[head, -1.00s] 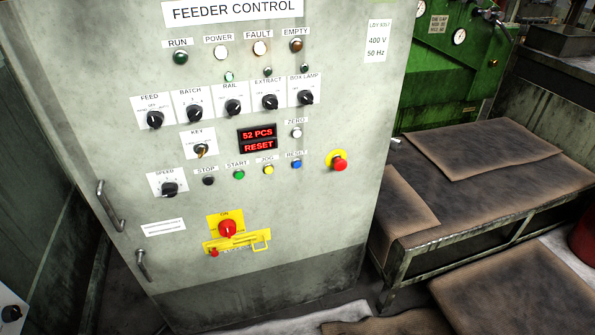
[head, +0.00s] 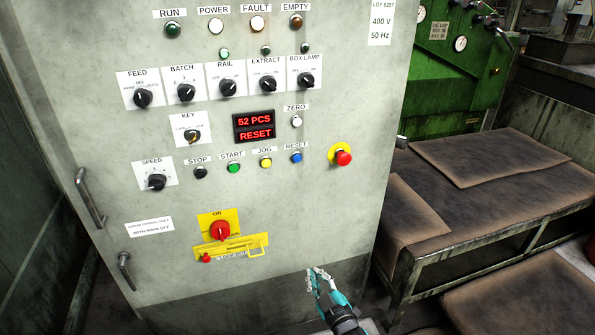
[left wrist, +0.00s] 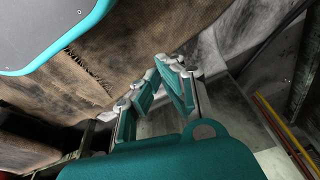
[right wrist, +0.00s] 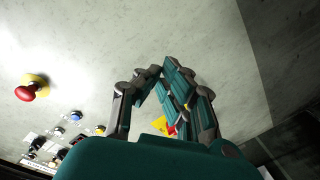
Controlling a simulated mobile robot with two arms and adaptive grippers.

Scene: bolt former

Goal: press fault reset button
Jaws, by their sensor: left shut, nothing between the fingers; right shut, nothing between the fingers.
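The blue RESET button (head: 296,157) is on the grey feeder control cabinet (head: 330,215), right of the yellow JOG button (head: 265,162). It also shows in the right wrist view (right wrist: 76,115). The display (head: 255,126) reads 52 PCS RESET, and the FAULT lamp (head: 257,23) looks pale and lit. My right gripper (head: 318,272) is shut and empty, low in front of the cabinet, below and apart from the button. My left gripper (left wrist: 168,62) is shut and empty in the left wrist view, away from the panel; it is out of the head view.
A red emergency stop (head: 343,158) on a yellow base sticks out just right of the RESET button. A red main switch (head: 220,230) sits lower on the cabinet. A bench (head: 470,205) with brown mats stands at the right. Two door handles are at the left.

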